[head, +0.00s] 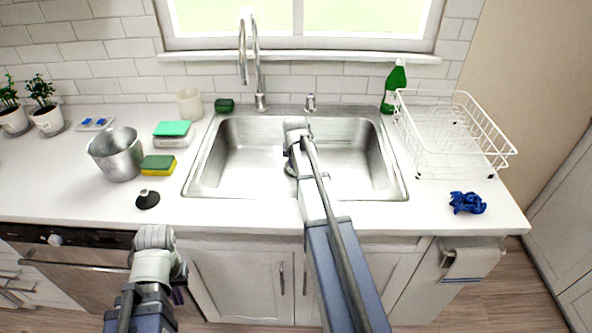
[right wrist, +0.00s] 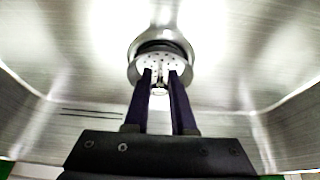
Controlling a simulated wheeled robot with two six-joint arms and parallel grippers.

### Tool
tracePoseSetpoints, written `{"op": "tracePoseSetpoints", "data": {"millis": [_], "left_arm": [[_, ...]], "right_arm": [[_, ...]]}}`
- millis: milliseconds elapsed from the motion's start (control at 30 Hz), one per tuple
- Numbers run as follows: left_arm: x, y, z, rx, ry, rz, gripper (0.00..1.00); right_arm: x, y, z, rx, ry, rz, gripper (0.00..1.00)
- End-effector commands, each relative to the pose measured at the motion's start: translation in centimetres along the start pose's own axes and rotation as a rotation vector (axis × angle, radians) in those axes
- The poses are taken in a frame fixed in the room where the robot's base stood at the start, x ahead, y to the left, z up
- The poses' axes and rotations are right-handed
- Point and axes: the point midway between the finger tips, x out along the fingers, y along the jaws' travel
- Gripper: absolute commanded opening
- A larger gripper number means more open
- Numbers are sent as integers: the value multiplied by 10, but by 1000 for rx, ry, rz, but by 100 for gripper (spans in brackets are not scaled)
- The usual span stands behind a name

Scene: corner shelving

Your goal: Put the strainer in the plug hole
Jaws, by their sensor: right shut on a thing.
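The strainer (right wrist: 149,64) is a small round metal disc with holes, seen in the right wrist view. My right gripper (right wrist: 160,77) is shut on its small knob. The plug hole (right wrist: 160,35) is a metal ring with a dark opening in the sink floor. The strainer overlaps its near side in that view; I cannot tell whether they touch. In the head view my right arm reaches into the steel sink (head: 250,150) and hides the strainer and most of the plug hole. My left gripper (head: 178,294) hangs low in front of the counter, its fingers mostly hidden.
A black plug (head: 147,199), a sponge (head: 158,165) and a metal bucket (head: 115,154) stand left of the sink. The faucet (head: 258,70) is behind it. A white dish rack (head: 455,135) and a blue cloth (head: 467,203) are on the right.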

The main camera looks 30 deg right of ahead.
Motion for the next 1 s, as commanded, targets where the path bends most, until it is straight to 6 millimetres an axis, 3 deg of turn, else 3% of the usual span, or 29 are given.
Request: {"op": "tracePoseSetpoints", "data": {"millis": [400,433,667,1000], "left_arm": [[7,1,0,0,0,0,0],[6,0,0,0,0,0,0],[5,0,0,0,0,0,0],[2,0,0,0,0,0,0]], "right_arm": [[6,0,2,0,0,0,0],[5,0,2,0,0,0,26],[5,0,2,0,0,0,52],[2,0,1,0,0,0,54]]}}
